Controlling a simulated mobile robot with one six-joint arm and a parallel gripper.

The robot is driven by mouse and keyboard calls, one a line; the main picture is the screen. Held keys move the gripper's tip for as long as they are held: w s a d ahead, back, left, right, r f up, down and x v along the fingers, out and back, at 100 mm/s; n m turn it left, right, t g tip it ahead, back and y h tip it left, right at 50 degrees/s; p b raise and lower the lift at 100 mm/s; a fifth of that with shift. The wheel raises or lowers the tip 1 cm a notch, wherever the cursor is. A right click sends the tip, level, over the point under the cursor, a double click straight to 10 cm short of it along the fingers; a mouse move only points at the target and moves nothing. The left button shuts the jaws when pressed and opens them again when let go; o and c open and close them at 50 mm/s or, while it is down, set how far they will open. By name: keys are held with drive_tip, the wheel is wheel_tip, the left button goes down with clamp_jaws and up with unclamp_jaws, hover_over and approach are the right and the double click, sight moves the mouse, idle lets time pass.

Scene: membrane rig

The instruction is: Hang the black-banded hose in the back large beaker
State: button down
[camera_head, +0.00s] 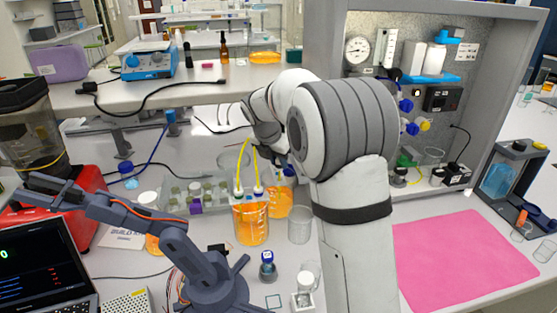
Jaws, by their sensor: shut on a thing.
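Two thin yellow hoses (237,172) rise from the front beaker of orange liquid (251,224), each with a pale fitting near the beaker's rim. I cannot make out a black band on either. A second beaker of orange liquid (279,203) stands just behind and to the right. My gripper (279,160) is above and behind the front beaker, beside the right hose, partly hidden by my own wrist. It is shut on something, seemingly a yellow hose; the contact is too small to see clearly.
An empty glass beaker (299,226) stands right of the orange ones. A rack of vials (190,194) is to the left. A dark blue-grey small arm (150,220) stands at front left. A pink mat (465,258) lies clear at right. A raised shelf (190,95) spans the back.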

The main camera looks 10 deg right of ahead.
sight(277, 168)
drive_tip(key=shift+f+b, duration=1.55)
drive_tip(key=shift+f, duration=0.4)
drive_tip(key=c, duration=1.1)
unclamp_jaws()
drive_tip(key=shift+c, duration=0.2)
drive_tip(key=v, duration=0.7)
drive_tip(key=shift+r, duration=0.35)
drive_tip(key=shift+s+a, duration=0.15)
